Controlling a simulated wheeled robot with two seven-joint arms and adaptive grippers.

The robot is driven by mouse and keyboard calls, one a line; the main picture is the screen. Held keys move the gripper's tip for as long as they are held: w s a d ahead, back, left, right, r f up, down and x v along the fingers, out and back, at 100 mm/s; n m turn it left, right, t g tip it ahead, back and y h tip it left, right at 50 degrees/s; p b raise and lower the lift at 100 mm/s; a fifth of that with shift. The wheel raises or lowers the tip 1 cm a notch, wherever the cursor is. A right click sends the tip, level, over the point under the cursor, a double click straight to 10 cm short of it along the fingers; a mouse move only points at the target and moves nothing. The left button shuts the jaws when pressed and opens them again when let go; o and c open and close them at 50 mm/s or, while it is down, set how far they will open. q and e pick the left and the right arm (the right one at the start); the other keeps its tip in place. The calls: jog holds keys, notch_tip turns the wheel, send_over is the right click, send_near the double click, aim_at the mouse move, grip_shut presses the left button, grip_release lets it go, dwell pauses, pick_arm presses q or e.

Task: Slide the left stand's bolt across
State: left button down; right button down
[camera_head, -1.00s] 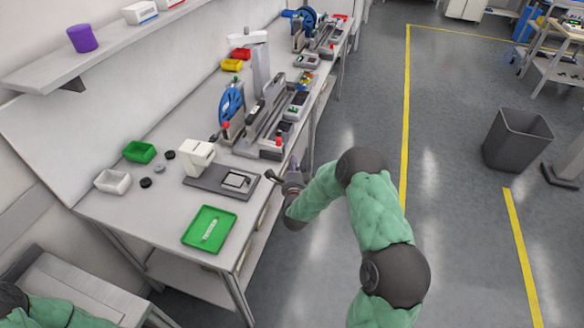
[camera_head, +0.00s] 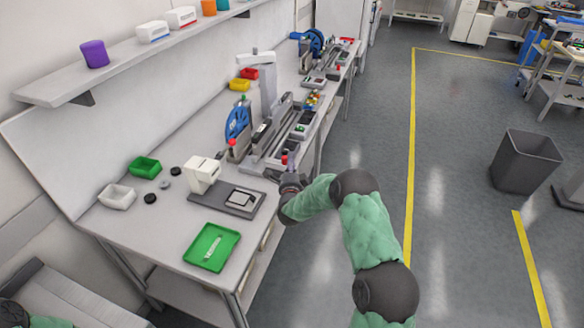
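The nearer, left stand (camera_head: 262,146) is a grey device on the bench with a blue reel (camera_head: 237,121) on its left side. A red knob (camera_head: 284,160) shows at its near right end, and another red knob (camera_head: 232,143) beside the reel. I cannot tell which part is the bolt. My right gripper (camera_head: 288,178) is at the bench's front edge, just below the knob at the near end. Its fingers are small and partly hidden, so contact and opening are unclear. My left gripper is out of view; only a bit of that arm shows at bottom left.
A similar stand with a blue reel (camera_head: 311,41) is farther along the bench (camera_head: 150,228). A green tray (camera_head: 212,248), a white device (camera_head: 203,172) and small bins lie on the near bench. A grey waste bin (camera_head: 524,162) stands on the floor right. The aisle floor is clear.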

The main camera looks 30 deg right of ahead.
aim_at(267, 161)
jog(key=w+a+b, duration=0.2)
jog(key=w+a, duration=0.1)
jog(key=w+a+b, duration=0.3)
jog(key=w, duration=0.1)
jog(key=shift+w+f+b, duration=0.1)
jog(key=shift+b, duration=0.2)
jog(key=shift+w+a, duration=0.25)
jog(key=shift+w, duration=0.05)
